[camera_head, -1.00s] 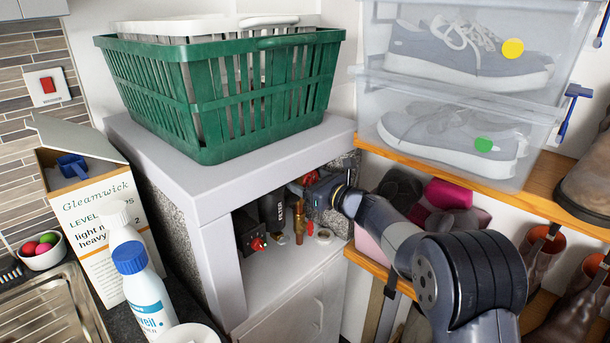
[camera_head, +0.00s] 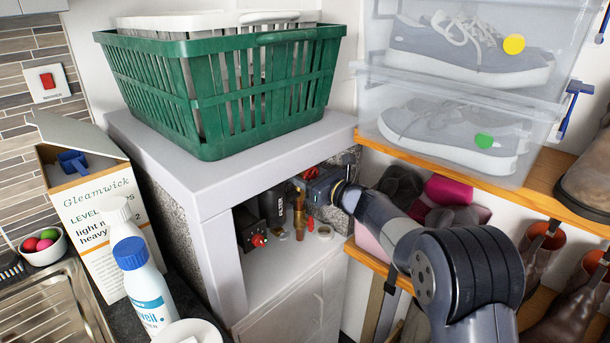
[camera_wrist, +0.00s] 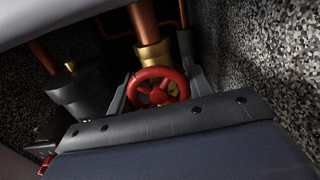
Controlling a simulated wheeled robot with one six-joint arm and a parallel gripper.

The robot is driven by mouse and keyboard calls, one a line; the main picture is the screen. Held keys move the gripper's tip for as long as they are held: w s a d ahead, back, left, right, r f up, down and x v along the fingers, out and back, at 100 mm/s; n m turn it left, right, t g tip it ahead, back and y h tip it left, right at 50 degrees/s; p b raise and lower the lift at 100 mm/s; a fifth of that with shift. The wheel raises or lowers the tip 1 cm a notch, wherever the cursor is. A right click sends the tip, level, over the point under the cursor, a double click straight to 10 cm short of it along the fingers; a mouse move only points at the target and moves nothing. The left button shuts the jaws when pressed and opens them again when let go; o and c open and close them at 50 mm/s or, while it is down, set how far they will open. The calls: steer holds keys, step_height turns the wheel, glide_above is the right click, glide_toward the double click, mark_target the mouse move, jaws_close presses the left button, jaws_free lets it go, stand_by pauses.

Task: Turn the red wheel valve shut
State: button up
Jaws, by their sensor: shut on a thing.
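The red wheel valve (camera_wrist: 157,88) shows in the wrist view on a brass fitting below a copper pipe. In the head view only a bit of its red rim (camera_head: 309,173) shows inside the cupboard opening, mostly hidden by my gripper. My gripper (camera_head: 310,185) reaches into the opening from the right. In the wrist view its two grey fingers (camera_wrist: 157,92) stand on either side of the red wheel, shut on it. The exact contact is partly hidden by the gripper body.
The cupboard opening is tight, with a worktop (camera_head: 230,170) above and a speckled wall close on the right. A black box with a red knob (camera_head: 259,240), a dark cylinder and brass fittings stand beside the valve. A green basket (camera_head: 220,90) sits on top; an orange shelf (camera_head: 480,180) is at right.

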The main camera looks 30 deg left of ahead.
steer(key=shift+m, duration=0.3)
steer(key=shift+m+b, duration=0.55)
steer(key=shift+m, duration=0.25)
steer(key=shift+s+m, duration=0.1)
steer(key=shift+m, duration=1.8)
steer(key=o, duration=1)
steer(key=b+v, duration=0.3)
steer(key=v, duration=0.7)
steer(key=shift+s+d, duration=0.1)
steer(key=shift+d, duration=0.3)
